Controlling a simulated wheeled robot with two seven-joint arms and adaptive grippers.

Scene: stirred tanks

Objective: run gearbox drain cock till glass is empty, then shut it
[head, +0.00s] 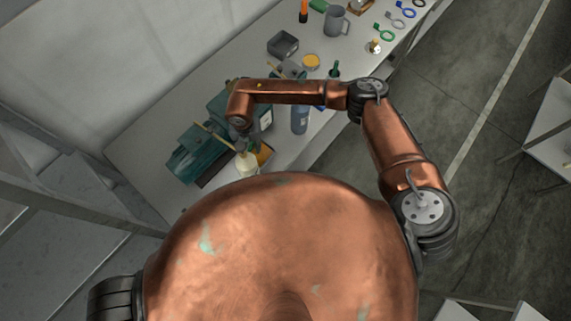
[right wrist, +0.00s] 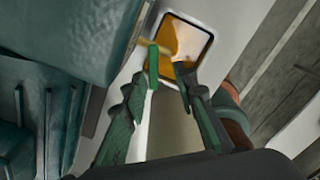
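The teal gearbox (head: 192,158) sits on the bench at the left in the head view. Its dark teal housing (right wrist: 70,35) fills the upper left of the right wrist view. My right gripper (head: 248,146) reaches down beside it. In the right wrist view its green fingers (right wrist: 169,66) are apart, with nothing clearly held. A small yellow-brass piece (right wrist: 153,47), perhaps the cock's lever, lies by the left fingertip; I cannot tell if they touch. A tray with amber contents (right wrist: 187,40) lies just beyond the fingertips. The sight glass cannot be made out. My left gripper is out of view.
A blue-grey cylinder (head: 299,120) stands under my right forearm. A dark box (head: 283,44), yellow dish (head: 311,61) and grey mug (head: 336,22) stand farther up the bench. The floor right of the bench is clear.

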